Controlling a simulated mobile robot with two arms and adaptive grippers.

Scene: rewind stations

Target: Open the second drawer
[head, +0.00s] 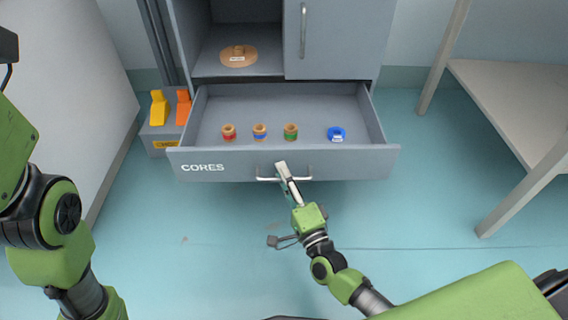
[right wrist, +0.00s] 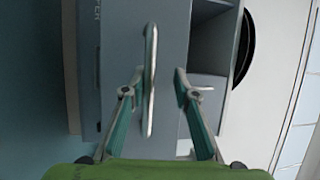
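The drawer labelled CORES (head: 225,170) is pulled out of the grey cabinet, with its inside in full view in the head view. My right gripper (head: 281,168) is at the bar handle (head: 265,179) on its front. In the right wrist view, my right gripper (right wrist: 158,76) is open, with its fingers apart on either side of the handle (right wrist: 150,80). A second drawer front with a partly cut-off label (right wrist: 88,60) shows beside it in that view. My left arm is at the left edge of the head view; its fingers are out of view.
The drawer holds red (head: 229,132), blue-banded (head: 260,131) and green (head: 290,131) cores and a blue ring (head: 336,133). A wooden disc (head: 238,56) sits on the shelf above. A grey bin (head: 158,136) stands left; a table (head: 520,95) stands right.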

